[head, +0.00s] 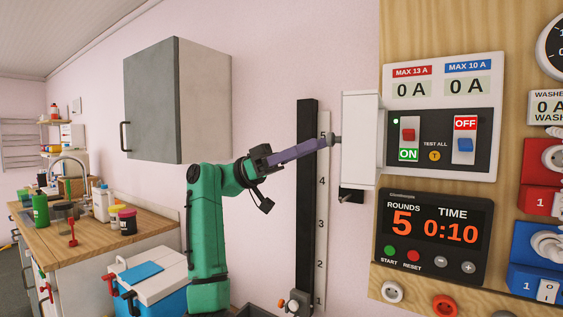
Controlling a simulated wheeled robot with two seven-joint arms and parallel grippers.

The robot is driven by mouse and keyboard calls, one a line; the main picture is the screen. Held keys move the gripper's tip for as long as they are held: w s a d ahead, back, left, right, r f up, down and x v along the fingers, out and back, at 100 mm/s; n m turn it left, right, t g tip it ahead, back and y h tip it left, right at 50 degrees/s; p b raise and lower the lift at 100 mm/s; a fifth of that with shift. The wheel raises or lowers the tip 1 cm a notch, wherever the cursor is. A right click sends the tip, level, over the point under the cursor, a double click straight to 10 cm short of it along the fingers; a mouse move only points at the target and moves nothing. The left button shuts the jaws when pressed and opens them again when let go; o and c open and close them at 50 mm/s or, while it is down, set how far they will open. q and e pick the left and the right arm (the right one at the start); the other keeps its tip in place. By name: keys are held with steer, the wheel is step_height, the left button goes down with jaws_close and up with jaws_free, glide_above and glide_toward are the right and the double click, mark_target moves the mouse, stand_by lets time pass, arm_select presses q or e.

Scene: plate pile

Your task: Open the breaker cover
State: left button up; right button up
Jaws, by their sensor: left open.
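The breaker panel (492,90) is on the wooden board at the right, with a red switch (408,135) above an ON label and a blue switch (465,145) below an OFF label. Its white cover (360,140) stands swung out at the panel's left side, and both switches are exposed. A small grey knob (336,140) sticks out from the cover's left side. My left gripper (325,143), with purple fingers, is open at this knob; whether it touches it I cannot tell. My right gripper is out of view.
A timer box (433,240) is mounted below the panel, with sockets (541,245) to the right. A black vertical rail with a ruler (308,200) is behind my arm. A grey wall cabinet (170,100), a wooden counter (90,235) and a blue-white cooler (150,285) are at the left.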

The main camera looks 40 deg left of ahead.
arm_select(q)
steer(key=v, duration=1.2)
steer(key=shift+a+f+b, duration=0.15)
steer(key=shift+a+b, duration=0.05)
steer(key=shift+b, duration=0.15)
